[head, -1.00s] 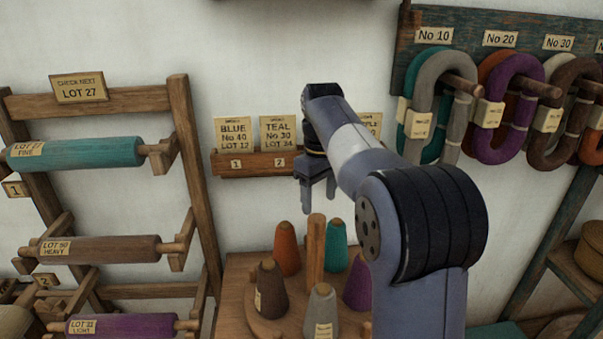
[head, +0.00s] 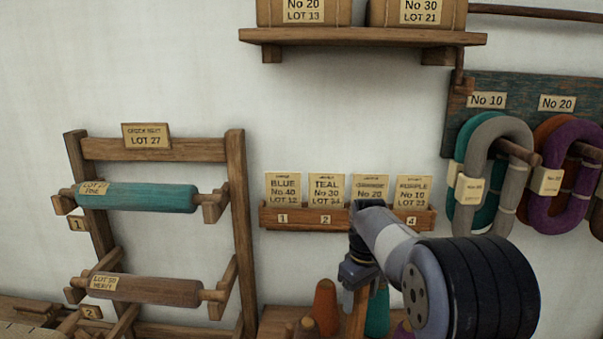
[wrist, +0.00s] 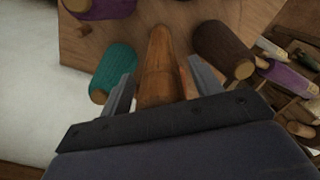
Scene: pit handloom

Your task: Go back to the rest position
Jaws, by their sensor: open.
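My gripper (head: 355,284) is low in the head view, below the card rack and above the cone stand, pointing down. In the wrist view its two fingers (wrist: 163,85) are spread apart. The top of an upright wooden post (wrist: 157,60) shows between them in that picture; I cannot tell how far below it is. Nothing is held. A teal cone (wrist: 114,75) is left of the fingers and a dark brown cone (wrist: 222,48) is to the right. An orange cone (head: 326,308) shows in the head view.
The card rack (head: 335,218) holds several cards on the wall. A wooden frame (head: 236,190) with yarn rollers stands left. Yarn hanks (head: 480,215) hang right. A shelf (head: 360,37) with labelled boxes is above. The wall between shelf and rack is clear.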

